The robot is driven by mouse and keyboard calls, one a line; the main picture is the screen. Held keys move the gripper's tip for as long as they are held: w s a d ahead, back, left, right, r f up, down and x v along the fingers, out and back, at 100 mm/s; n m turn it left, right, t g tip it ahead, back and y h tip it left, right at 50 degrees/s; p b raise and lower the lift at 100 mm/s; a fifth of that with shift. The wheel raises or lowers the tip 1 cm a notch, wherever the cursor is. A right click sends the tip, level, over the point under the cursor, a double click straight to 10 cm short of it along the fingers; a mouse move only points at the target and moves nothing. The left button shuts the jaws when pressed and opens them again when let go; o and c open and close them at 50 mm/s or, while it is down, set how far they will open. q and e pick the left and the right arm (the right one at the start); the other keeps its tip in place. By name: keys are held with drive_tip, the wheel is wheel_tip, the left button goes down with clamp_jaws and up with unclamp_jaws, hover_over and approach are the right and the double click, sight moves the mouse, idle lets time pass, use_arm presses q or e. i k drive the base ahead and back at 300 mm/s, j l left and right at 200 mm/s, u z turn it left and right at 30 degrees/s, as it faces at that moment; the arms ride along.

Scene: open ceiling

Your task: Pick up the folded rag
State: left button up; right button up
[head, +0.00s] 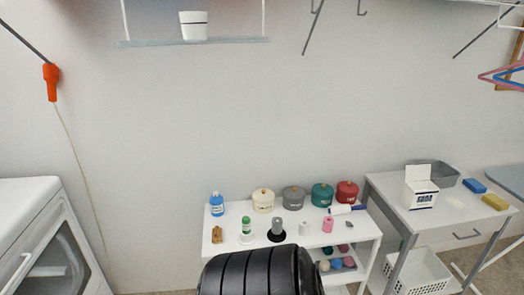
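No thing shows clearly as a folded rag. On the right table (410,217), a small flat cream thing (455,203) lies beside a white box (420,187); it is too small to tell whether it is cloth. A blue block-like thing (474,185) and a yellow one (495,202) lie near the table's right side, and their material is unclear. Neither of my grippers is in view.
A low white shelf table (290,250) holds lidded pots, bottles and small items. A grey basin (440,174) stands at the right table's back, a white basket (418,272) beneath it. A white front-loading machine (25,215) stands left; a wall shelf (240,40) hangs above.

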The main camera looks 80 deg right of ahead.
sight(473, 184)
drive_tip(key=z, duration=4.35)
